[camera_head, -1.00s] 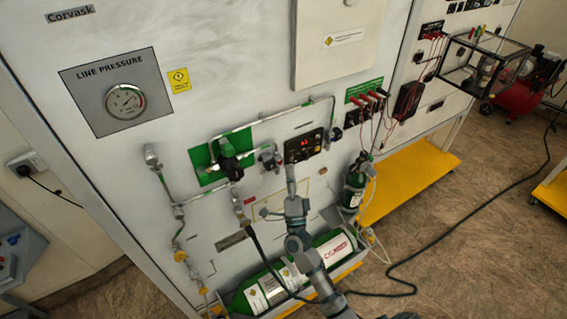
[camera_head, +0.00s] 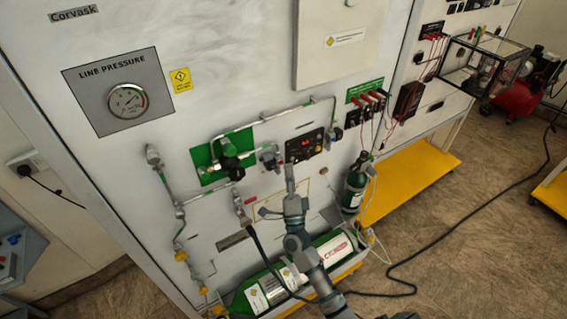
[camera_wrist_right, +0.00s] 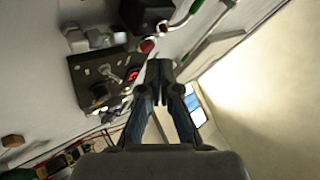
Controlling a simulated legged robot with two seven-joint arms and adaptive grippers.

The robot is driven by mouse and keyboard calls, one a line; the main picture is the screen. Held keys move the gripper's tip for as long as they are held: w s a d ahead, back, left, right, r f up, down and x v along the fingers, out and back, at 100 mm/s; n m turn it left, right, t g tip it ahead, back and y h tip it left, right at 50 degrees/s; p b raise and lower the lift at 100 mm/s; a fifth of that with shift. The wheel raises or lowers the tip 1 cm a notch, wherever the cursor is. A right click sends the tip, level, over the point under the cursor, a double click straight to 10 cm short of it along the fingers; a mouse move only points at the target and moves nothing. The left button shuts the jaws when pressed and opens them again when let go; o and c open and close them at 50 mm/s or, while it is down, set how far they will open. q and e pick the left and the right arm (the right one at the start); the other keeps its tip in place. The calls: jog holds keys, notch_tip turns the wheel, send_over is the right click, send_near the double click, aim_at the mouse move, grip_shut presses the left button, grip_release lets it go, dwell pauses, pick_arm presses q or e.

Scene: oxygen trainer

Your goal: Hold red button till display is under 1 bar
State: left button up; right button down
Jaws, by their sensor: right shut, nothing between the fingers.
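The display box (camera_head: 304,146), black with lit red digits, is on the white panel near the middle of the head view. Its digits are too small to read. In the wrist view the dark control box (camera_wrist_right: 95,85) is left of the fingers, with its red-lit display (camera_wrist_right: 127,102) close to them. My right gripper (camera_head: 290,168) is shut and empty, its tip near the box's lower left edge; it also shows in the wrist view (camera_wrist_right: 159,66). I cannot tell whether it touches anything. A small red round part (camera_wrist_right: 146,46) is just beyond the fingertips; I cannot tell if it is the button.
Metal pipes and a valve on a green plate (camera_head: 204,156) are left of the box. A round line pressure gauge (camera_head: 127,101) is at upper left. A green cylinder (camera_head: 250,293) lies below my arm, and a smaller one (camera_head: 353,190) stands to the right.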

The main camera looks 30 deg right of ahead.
jog(key=shift+w+a+r+y, duration=0.2)
jog(key=shift+a+y, duration=0.1)
jog(key=shift+a, duration=0.25)
jog(key=shift+w+d+f, duration=0.1)
jog(key=shift+w+d, duration=0.15)
jog(key=shift+d, duration=0.1)
jog(key=shift+w+a, duration=0.1)
jog(key=shift+a, duration=0.1)
dwell(0.3)
dwell(6.0)
jog(key=shift+s+d, duration=0.15)
jog(key=shift+s, duration=0.65)
